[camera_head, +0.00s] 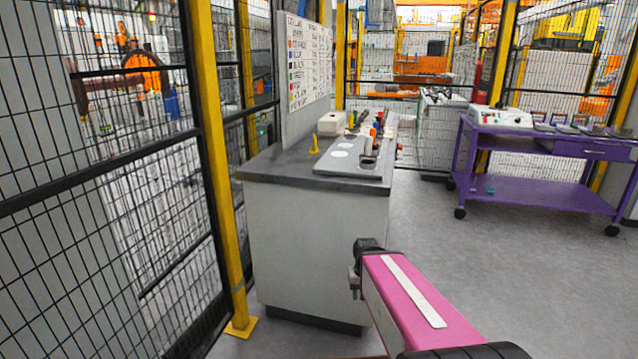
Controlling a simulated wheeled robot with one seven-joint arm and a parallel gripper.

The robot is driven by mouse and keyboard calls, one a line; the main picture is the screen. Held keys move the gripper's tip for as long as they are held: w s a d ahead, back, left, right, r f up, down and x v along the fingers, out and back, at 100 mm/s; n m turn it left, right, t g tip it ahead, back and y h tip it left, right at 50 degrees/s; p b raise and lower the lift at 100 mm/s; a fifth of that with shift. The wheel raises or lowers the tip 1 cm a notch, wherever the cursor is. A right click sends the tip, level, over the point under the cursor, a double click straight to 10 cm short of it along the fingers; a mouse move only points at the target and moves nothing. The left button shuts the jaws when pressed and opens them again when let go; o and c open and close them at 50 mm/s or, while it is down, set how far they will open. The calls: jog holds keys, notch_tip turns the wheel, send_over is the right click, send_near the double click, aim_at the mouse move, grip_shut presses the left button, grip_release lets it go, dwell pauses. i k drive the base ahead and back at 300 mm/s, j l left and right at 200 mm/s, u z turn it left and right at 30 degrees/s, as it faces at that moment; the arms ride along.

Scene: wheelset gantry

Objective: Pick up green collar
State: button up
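A small green object (490,189) lies on the lower shelf of the purple cart (540,197) at the right; it is too small to tell whether it is the green collar. Small coloured parts, among them an orange one (373,135), stand on the grey workbench (270,167), and I cannot make out a green collar among them. My pink arm reaches in from the bottom right. My gripper (356,279) shows only in part at its far end, in front of the bench and below its top. Its fingers are not clear.
A yellow hook-like part (314,145) and a white box (331,124) stand on the bench. A white board (307,60) with coloured labels rises behind it. Mesh fencing with a yellow post (217,160) closes off the left. Grey floor (470,260) lies clear between bench and cart.

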aim_at(355, 112)
jog(key=i+l, duration=0.15)
jog(key=l, duration=0.35)
jog(key=i+l+u, duration=0.1)
jog(key=l, duration=0.4)
jog(key=i+l+u, duration=0.1)
jog(key=l, duration=0.45)
jog(key=i+l, duration=0.25)
jog(key=l, duration=0.3)
jog(key=i+l+u, duration=0.1)
jog(key=l, duration=0.4)
jog(key=i+l, duration=0.1)
jog(key=l, duration=0.45)
jog(key=u, duration=0.05)
